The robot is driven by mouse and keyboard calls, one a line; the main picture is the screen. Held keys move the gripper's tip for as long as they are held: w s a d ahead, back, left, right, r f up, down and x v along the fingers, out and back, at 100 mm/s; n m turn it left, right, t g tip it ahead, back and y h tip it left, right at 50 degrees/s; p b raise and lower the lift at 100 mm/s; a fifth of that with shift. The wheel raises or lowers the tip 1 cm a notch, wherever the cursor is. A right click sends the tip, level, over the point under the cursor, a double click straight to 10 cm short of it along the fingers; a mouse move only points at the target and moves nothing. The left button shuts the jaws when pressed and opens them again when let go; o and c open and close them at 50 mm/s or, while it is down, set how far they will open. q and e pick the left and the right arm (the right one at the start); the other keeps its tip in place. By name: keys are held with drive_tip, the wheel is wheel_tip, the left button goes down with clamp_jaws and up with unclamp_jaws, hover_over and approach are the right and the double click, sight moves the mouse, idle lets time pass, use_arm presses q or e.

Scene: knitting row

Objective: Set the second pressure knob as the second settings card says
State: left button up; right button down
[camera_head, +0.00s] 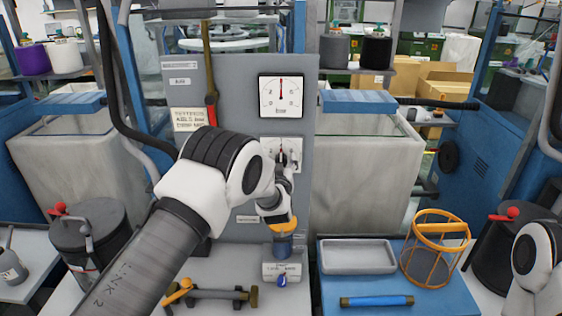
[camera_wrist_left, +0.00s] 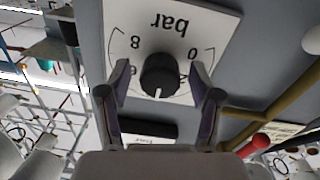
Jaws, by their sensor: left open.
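A black round knob (camera_wrist_left: 158,75) sits on a white dial plate (camera_wrist_left: 205,25) marked "bar", upside down in the left wrist view. Its white mark points down in that view, between the 6 and a partly hidden 2. My left gripper (camera_wrist_left: 160,82) is open, one finger on each side of the knob; contact cannot be told. In the head view my left gripper (camera_head: 284,170) partly hides this plate (camera_head: 294,147). A cream card (camera_head: 187,119) with print too small to read is on the grey panel; which card it is cannot be told. My right gripper is out of view.
A gauge (camera_head: 281,96) with a red upright needle is above the plate.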

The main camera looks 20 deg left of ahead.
use_arm(q)
drive_tip(key=shift+s+r, duration=0.1)
drive_tip(key=shift+c, duration=1)
drive_tip(key=c, duration=0.9)
drive_tip(key=shift+c, duration=0.2)
drive_tip(key=shift+m+b, duration=0.95)
drive_tip(key=shift+m, duration=0.15)
drive_tip(key=shift+m+b, duration=0.8)
drive_tip(key=shift+m, duration=0.9)
